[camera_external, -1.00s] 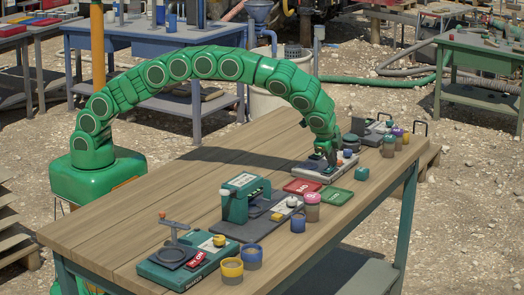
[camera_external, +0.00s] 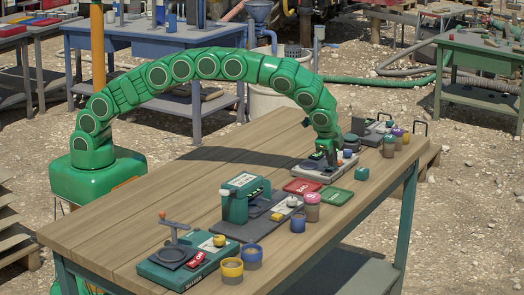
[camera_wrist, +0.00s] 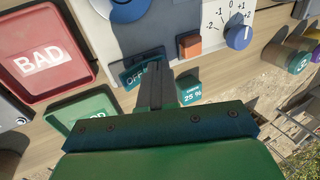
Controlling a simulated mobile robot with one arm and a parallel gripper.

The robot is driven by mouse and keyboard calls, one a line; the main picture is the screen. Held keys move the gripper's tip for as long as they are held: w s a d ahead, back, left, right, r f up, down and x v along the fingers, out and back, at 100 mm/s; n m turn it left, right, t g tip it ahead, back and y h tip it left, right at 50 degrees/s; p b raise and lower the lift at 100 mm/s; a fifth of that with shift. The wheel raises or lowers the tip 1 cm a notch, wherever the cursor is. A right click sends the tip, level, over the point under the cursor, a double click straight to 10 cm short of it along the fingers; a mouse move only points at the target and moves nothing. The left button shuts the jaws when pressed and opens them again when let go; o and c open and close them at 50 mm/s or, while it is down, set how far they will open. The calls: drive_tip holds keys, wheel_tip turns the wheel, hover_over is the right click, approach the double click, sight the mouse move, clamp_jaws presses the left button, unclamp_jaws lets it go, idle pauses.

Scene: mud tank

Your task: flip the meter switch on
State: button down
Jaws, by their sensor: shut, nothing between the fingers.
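The meter (camera_wrist: 185,30) is a pale grey box with a blue knob (camera_wrist: 239,37), a -2 to +2 scale and an orange button (camera_wrist: 187,41). Its teal switch (camera_wrist: 134,76) reads OFF in the wrist view, partly hidden by my fingers. My gripper (camera_wrist: 157,82) is shut and empty, with its fingertips right at the switch's right part. I cannot tell whether they touch it. In the external view, my gripper (camera_external: 328,158) is low over the meter (camera_external: 311,170), and hides part of it.
A red BAD tray (camera_wrist: 42,50) and a green tray (camera_wrist: 85,112) lie beside the meter. A teal block marked 25 % (camera_wrist: 189,91) is close to my fingers. Several jars (camera_external: 389,148) stand to the right. Other devices (camera_external: 185,265) occupy the near bench.

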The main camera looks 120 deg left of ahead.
drive_tip(key=shift+d, duration=0.7)
drive_tip(key=shift+r, duration=0.1)
wheel_tip(320, 180, up, 14)
idle(0.5)
